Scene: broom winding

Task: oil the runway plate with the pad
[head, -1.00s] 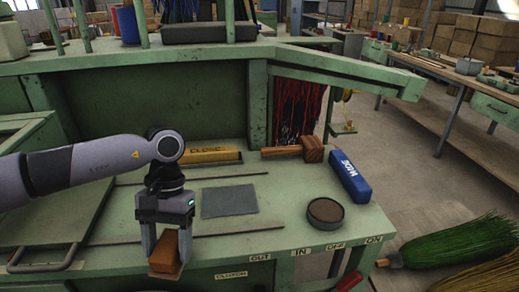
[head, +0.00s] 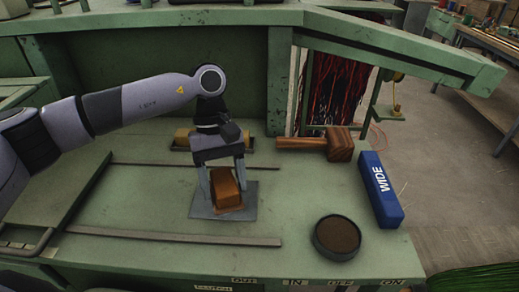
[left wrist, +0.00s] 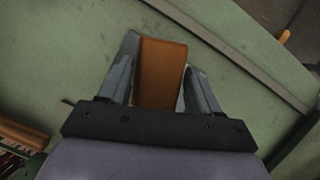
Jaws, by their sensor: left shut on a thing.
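The pad (head: 226,188) is a brown block with a pale underside. My left gripper (head: 224,201) is shut on it, one finger on each side. The runway plate (head: 249,200) is a flat grey rectangle on the green bench. The pad is over the plate in the head view and hides its middle; I cannot tell whether they touch. The left wrist view shows the pad's brown top (left wrist: 162,72) between the two fingers. My right gripper is not in view.
A round dark tin (head: 337,237) stands at the front right. A blue WIDE block (head: 381,190) and a wooden mallet (head: 325,145) lie farther back. Thin rails (head: 172,236) run in front of and behind the plate.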

